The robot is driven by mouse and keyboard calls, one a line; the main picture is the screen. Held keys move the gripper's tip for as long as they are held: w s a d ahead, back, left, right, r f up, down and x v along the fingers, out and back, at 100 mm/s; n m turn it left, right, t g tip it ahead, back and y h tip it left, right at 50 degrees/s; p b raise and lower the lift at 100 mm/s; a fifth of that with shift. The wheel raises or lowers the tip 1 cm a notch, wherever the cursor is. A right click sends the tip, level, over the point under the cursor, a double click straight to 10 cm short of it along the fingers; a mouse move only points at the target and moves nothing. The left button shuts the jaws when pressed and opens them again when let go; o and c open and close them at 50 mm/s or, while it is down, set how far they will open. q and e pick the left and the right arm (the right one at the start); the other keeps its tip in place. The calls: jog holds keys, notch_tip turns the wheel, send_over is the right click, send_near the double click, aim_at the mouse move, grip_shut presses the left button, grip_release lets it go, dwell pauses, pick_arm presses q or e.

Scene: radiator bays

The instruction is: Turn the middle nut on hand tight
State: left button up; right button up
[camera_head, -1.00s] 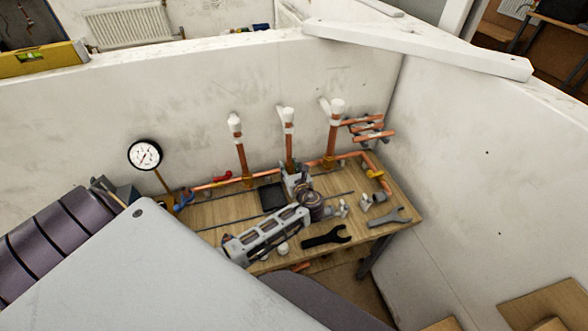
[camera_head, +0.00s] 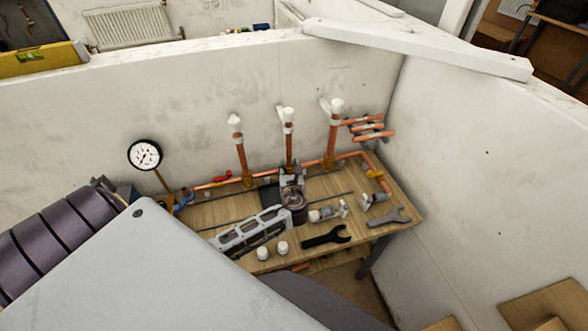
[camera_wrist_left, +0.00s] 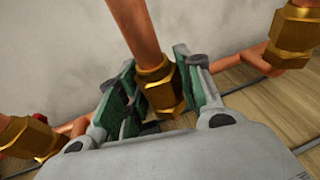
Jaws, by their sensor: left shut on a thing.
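The middle brass nut (camera_wrist_left: 162,86) sits around the lower end of the middle copper riser in the left wrist view. My left gripper (camera_wrist_left: 155,72) has its green-padded fingers on both sides of this nut and is shut on it. In the head view my left gripper (camera_head: 291,180) is at the foot of the middle riser (camera_head: 289,148) and hides most of the nut. The left nut (camera_head: 247,180) and the right nut (camera_head: 328,162) are on the neighbouring risers. My right gripper is not in view.
A pressure gauge (camera_head: 145,155) stands left on the wooden bench (camera_head: 217,211). A dark open-ended spanner (camera_head: 326,237), a grey spanner (camera_head: 390,217), valves (camera_head: 325,213) and two white caps (camera_head: 263,253) lie in front. White walls close the back and right.

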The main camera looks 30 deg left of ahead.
pick_arm(q)
jog(key=shift+m+t+h, duration=0.4)
jog(key=shift+m+h, duration=0.2)
jog(key=shift+h, duration=0.1)
jog(key=o, duration=0.9)
jog(key=shift+s, duration=0.1)
jog(key=shift+s+d+r, duration=0.15)
jog(key=shift+s+d, duration=0.15)
jog(key=shift+s, duration=0.1)
jog(key=shift+v, duration=4.45)
jog(key=shift+w, duration=0.2)
